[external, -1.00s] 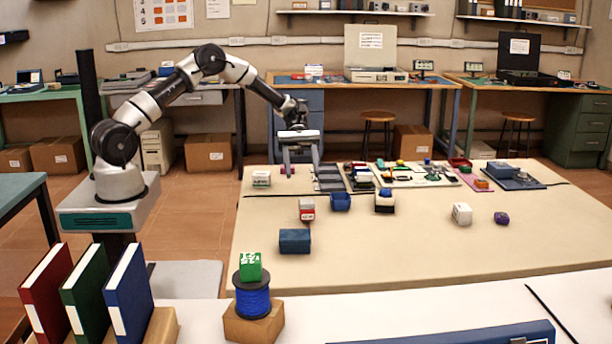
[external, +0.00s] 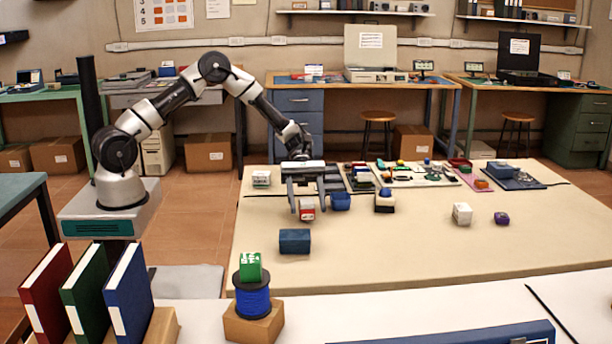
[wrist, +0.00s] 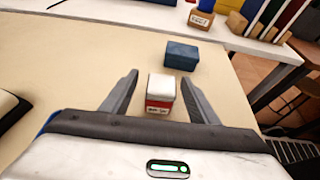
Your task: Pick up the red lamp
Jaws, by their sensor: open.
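The red lamp appears as a small block with a red lower part and a white top (external: 307,211), standing on the beige table. In the wrist view the red and white block (wrist: 160,91) sits between my two fingers, nearer the right one. My gripper (external: 308,208) is open, with its fingers pointing down around the block in the external view. It also shows in the wrist view (wrist: 160,80), with a gap on each side of the block.
A dark blue box (external: 295,241) stands in front of the block. A white box (external: 261,178) stands back left. The table's front middle (external: 400,255) is clear.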

